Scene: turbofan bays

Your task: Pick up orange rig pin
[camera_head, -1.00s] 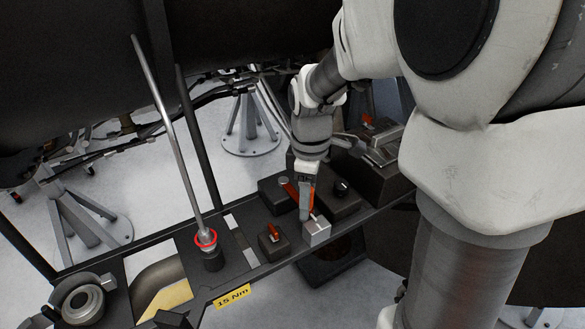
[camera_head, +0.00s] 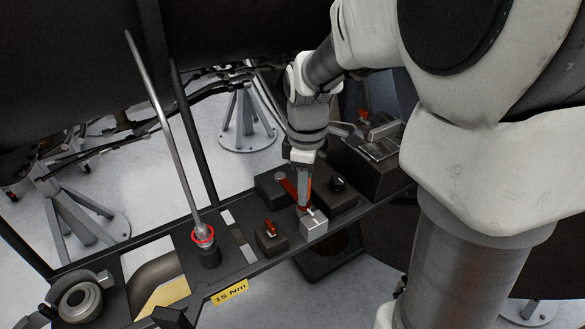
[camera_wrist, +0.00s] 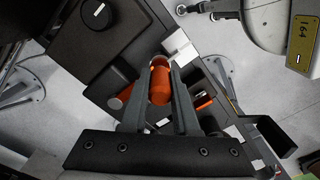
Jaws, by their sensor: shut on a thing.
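The orange rig pin (camera_wrist: 160,82) is a short orange cylinder with a paler end. In the wrist view it sits between the two dark fingers of my gripper (camera_wrist: 157,85), which is shut on it. In the head view my gripper (camera_head: 304,203) points down over the dark tool tray, just behind a silver cube (camera_head: 313,224). Only a little orange shows at its fingertips there, and the fingers hide most of the pin. I cannot tell whether its lower end is clear of the tray.
Another orange-red piece (camera_head: 289,187) lies just left of my fingers. A dark block with a small orange part (camera_head: 270,228) stands in front left. A long metal rod (camera_head: 168,130) rises from a red-ringed socket (camera_head: 204,236). A black knob (camera_head: 338,183) is close on the right.

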